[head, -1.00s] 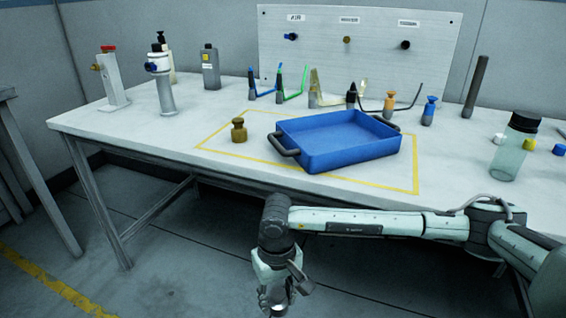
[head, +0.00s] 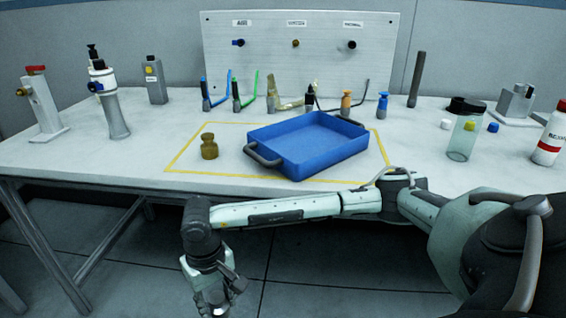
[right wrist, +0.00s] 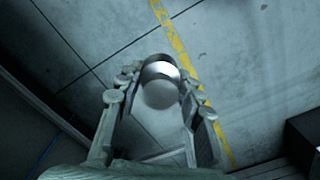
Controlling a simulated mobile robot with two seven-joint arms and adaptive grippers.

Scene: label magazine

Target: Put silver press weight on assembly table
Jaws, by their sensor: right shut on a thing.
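The silver press weight (right wrist: 162,85) shows in the right wrist view as a shiny rounded metal piece between the fingers of my right gripper (right wrist: 155,88), which is shut on it. In the head view my right gripper (head: 215,296) hangs low in front of the table, pointing down, below tabletop height. The weight is hardly visible there, at the bottom edge of the picture. The assembly table (head: 120,160) is white-topped, with a yellow outlined rectangle on it. My left gripper is not in view.
A blue tray (head: 274,162) with dark handles and a brass weight (head: 209,147) stand in or on the outlined area. Coloured tools line the back before a panel (head: 300,85). A clear jar (head: 463,135) and white bottle (head: 549,135) stand right. The front left tabletop is clear.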

